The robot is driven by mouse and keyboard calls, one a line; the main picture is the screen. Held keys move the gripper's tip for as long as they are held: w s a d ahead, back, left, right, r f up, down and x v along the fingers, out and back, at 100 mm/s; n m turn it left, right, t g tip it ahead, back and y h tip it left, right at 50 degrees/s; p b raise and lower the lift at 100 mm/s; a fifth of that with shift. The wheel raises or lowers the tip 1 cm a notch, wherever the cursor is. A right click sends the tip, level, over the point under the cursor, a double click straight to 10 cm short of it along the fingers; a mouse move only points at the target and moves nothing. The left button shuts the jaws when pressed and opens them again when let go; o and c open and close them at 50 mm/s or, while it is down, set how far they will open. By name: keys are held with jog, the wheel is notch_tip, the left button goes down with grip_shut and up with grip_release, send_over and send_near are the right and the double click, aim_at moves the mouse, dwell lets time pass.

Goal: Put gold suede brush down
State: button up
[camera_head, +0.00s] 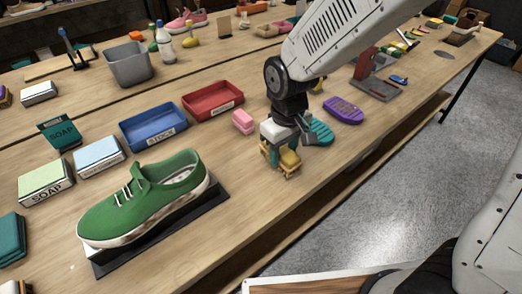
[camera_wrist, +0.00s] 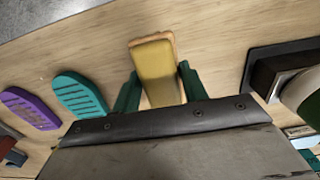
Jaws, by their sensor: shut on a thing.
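The gold suede brush (camera_wrist: 154,70) is a yellow block with a pale wooden edge. It shows in the wrist view between the two green fingers of my gripper (camera_wrist: 155,88). In the head view my gripper (camera_head: 283,158) points down over the right-front part of the table, shut on the gold brush (camera_head: 289,159). A small wooden piece is visible around and below the brush there. I cannot tell whether the brush touches the tabletop.
A teal brush (camera_head: 320,131) and a purple brush (camera_head: 343,110) lie just behind and right of my gripper. A pink block (camera_head: 243,121) is to the left. A green sneaker (camera_head: 145,200) sits on a dark stand (camera_head: 215,200). Bare table (camera_head: 240,165) lies between sneaker and gripper.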

jog(key=w+a, duration=0.2)
jog(key=a, duration=0.1)
jog(key=shift+f, duration=1.95)
jog(key=shift+f, duration=0.1)
jog(key=o, duration=1)
jog(key=shift+o, duration=0.2)
